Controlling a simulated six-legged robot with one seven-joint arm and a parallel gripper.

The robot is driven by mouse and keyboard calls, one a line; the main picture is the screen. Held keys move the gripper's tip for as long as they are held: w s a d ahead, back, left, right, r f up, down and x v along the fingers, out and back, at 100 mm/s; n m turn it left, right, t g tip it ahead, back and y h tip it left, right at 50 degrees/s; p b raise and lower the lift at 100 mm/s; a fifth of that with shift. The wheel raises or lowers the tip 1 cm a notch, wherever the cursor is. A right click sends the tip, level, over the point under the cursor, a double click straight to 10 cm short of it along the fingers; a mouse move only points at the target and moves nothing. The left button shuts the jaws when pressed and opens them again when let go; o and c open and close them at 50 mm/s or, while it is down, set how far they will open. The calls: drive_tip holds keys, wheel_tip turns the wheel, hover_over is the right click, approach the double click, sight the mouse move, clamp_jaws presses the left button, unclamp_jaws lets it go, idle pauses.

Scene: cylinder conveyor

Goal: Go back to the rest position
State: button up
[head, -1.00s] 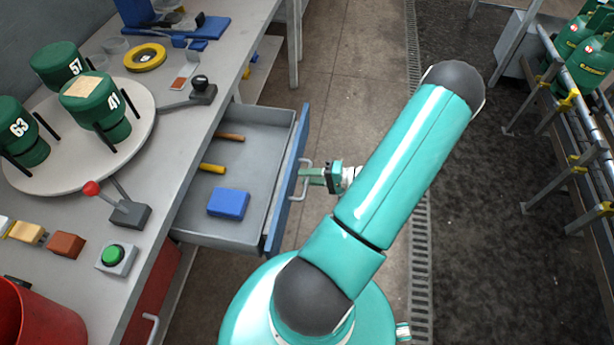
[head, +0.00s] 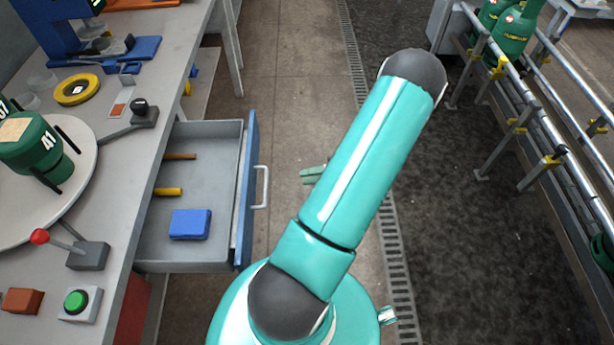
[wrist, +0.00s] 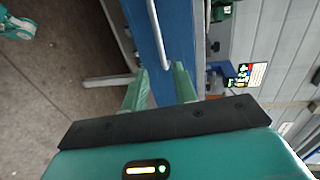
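My gripper (head: 307,175) shows partly from behind my arm in the head view, to the right of the open drawer (head: 218,250). Its two green fingers stand apart in the wrist view (wrist: 160,70), with nothing held between them. The drawer's bar handle (head: 262,187) is clear of the fingers, with floor showing between them in the head view. In the wrist view the handle (wrist: 157,35) lies ahead of the fingertips, in front of the blue drawer front (wrist: 178,35). My wrist is hidden behind my arm in the head view.
The drawer holds a blue box (head: 190,224) and two tools. The workbench (head: 120,180) carries a turntable (head: 85,190) with a green cylinder (head: 35,148), a red-knobbed lever (head: 85,253) and a green button (head: 77,301). A railed conveyor (head: 545,130) stands right; floor between is clear.

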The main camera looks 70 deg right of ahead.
idle(0.4)
drive_tip(key=w+a+r+n+g+y, duration=0.1)
drive_tip(key=w+a+r+n+g, duration=0.7)
drive_tip(key=w+a+r+g, duration=0.65)
drive_tip(key=w+a+r+n+t+h, duration=0.2)
drive_tip(key=a+r+n+h, duration=0.1)
drive_tip(key=a+r, duration=0.6)
drive_tip(key=w+a+r+n+t+h, duration=0.2)
drive_tip(key=a+r+n+t+h, duration=0.1)
drive_tip(key=a+r, duration=0.7)
drive_tip(key=a, duration=0.4)
drive_tip(key=shift+a+r, duration=0.3)
drive_tip(key=shift+a, duration=0.1)
